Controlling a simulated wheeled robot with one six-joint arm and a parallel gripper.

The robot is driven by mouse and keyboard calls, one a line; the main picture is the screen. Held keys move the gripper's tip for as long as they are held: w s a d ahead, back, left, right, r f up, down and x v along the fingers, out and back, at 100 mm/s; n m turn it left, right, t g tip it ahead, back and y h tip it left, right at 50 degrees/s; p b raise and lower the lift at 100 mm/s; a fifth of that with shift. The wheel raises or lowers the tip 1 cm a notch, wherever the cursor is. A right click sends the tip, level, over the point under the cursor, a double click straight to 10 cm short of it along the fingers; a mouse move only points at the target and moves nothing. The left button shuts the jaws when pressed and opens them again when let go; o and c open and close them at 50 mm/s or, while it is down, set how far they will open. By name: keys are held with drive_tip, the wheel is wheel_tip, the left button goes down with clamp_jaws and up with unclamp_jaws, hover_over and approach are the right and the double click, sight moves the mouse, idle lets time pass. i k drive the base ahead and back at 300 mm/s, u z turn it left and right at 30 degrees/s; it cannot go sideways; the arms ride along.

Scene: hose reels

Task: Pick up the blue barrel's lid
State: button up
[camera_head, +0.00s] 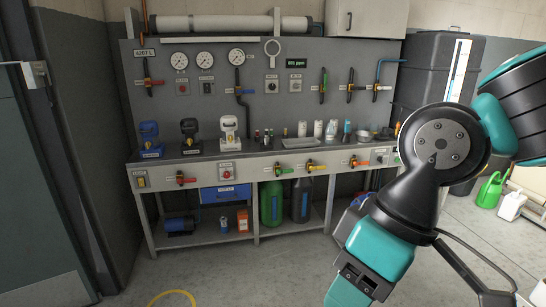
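I cannot make out a blue barrel or its lid with certainty. A small blue cylinder (180,225) lies on the bench's lower shelf at the left. Something blue (359,199) shows beside the bench's right end, mostly hidden behind my arm. My arm comes in from the right and bends down to the bottom edge, in front of the bench's right part. Its fingers do not show, so I cannot see whether my gripper is open or holds anything.
A workbench (275,166) with gauges, valves and bottles stands along the back wall. A large dark tank (421,68) is at the back right. A green watering can (488,191) and white jug (511,206) stand at the right. The floor before the bench is clear.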

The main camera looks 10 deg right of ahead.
sight(381, 135)
drive_tip(key=z, duration=0.6)
drive_tip(key=i, duration=1.15)
drive_tip(key=z, duration=0.45)
